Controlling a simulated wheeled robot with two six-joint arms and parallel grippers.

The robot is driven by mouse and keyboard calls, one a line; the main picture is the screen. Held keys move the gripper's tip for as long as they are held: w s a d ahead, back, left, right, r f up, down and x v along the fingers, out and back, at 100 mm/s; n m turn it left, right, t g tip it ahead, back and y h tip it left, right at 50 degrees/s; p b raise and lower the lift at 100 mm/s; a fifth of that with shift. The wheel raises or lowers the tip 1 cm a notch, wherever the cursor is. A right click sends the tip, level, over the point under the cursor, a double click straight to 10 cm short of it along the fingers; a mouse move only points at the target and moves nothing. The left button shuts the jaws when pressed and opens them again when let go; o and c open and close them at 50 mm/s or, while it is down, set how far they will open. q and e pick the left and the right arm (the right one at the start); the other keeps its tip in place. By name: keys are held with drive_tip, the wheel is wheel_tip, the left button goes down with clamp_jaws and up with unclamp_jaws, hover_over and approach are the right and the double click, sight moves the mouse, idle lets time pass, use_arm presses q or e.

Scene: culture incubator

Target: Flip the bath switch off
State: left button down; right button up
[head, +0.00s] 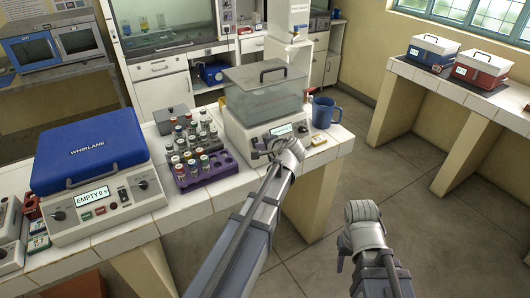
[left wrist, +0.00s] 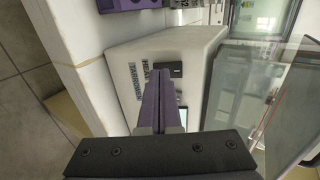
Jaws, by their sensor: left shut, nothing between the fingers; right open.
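The bath (head: 264,93) is a white unit with a grey see-through lidded tank, standing at the right end of the tiled bench. Its front panel has a small lit display (head: 281,129). In the left wrist view a black switch (left wrist: 173,70) sits on the white bath housing (left wrist: 195,45) beside printed lettering. My left gripper (head: 257,152) is shut and empty at the bath's front; its fingertips (left wrist: 163,75) appear right by the switch. Contact and the switch's position cannot be told. My right gripper (head: 360,209) is open and empty over the floor, right of the bench.
Left of the bath stands a purple rack (head: 204,169) of capped tubes. Further left is a blue-lidded centrifuge (head: 91,150) reading "EMPTY". A blue mug (head: 324,112) stands close right of the bath. A side bench (head: 455,86) holds two cool boxes. Floor between is clear.

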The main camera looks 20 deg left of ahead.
use_arm(q)
drive_tip(key=shift+w+a+f, duration=0.15)
drive_tip(key=shift+a, duration=0.1)
drive_tip(key=shift+f, duration=0.1)
drive_tip(key=shift+a+f+b, duration=0.15)
drive_tip(key=shift+f+b, duration=0.15)
drive_tip(key=shift+b, duration=0.35)
drive_tip(key=shift+w+r, duration=0.1)
drive_tip(key=shift+r, duration=0.05)
